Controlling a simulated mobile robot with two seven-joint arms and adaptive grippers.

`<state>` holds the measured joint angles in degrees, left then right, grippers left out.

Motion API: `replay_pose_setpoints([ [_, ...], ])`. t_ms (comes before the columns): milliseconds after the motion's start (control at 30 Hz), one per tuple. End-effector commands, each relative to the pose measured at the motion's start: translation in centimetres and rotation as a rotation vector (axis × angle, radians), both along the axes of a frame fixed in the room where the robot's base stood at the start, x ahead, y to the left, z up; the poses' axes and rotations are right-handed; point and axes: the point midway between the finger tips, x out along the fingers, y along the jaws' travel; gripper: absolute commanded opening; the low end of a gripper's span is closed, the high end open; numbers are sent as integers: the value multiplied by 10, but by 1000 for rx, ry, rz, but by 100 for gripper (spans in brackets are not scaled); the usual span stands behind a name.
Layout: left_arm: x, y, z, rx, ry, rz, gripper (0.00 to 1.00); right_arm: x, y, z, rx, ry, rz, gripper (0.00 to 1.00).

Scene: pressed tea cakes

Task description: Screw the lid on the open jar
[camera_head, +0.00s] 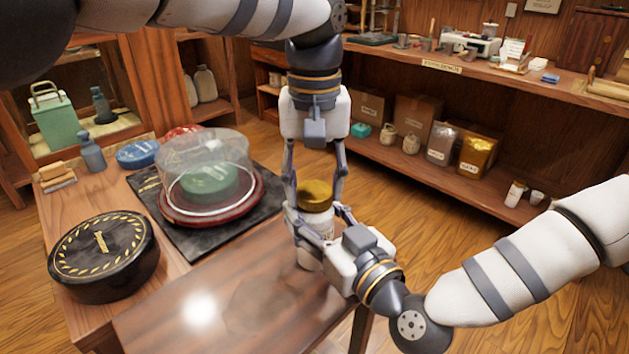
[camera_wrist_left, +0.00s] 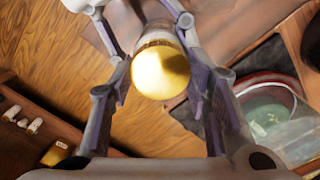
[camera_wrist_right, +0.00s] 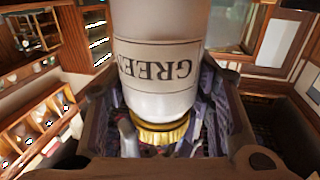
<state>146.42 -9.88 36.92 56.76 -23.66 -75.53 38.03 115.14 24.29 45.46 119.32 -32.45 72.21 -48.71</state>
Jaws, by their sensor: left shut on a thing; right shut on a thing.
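The jar (camera_head: 312,222) is white with a label and stands upright at the table's right edge. Its label reads GREEN, upside down, in the right wrist view (camera_wrist_right: 158,65). The gold lid (camera_head: 315,194) sits on the jar's mouth; how tightly it is seated I cannot tell. The lid also fills the middle of the left wrist view (camera_wrist_left: 160,72). My left gripper (camera_head: 316,186) reaches down from above and is shut on the lid, one finger on each side. My right gripper (camera_head: 318,222) is shut around the jar's body from the front right.
A glass dome (camera_head: 205,155) covers a green cake on a red plate to the left, on a dark slab (camera_head: 180,228). A black round box (camera_head: 103,255) stands front left. A shelf with bags and boxes (camera_head: 475,155) is at the back right. The front tabletop (camera_head: 200,310) is clear.

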Motion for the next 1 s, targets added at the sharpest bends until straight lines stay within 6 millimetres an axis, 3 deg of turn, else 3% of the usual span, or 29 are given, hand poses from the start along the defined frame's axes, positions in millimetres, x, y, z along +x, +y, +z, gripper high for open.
replay_pose_setpoints([
  [200, 0, 0, -1, 0, 0, -816, 10, 0, 0, 0, 0, 0, 0, 0],
  [400, 0, 0, -1, 0, -1, -1344, 10, 0, 0, 0, 1, -1, 0, 0],
  [567, 0, 0, -1, 1, -1, -1346, 10, 0, 0, 0, 1, -1, 0, 0],
  [600, 0, 0, -1, 1, -1, -1345, 53, 0, 0, 0, 1, -1, 0, 0],
  [667, 0, 0, -1, 1, -1, -1345, 66, 0, 0, 0, 1, -1, 0, 0],
  [1000, 0, 0, 2, 2, -3, -1343, 67, 0, 0, 0, 0, 0, 0, 0],
])
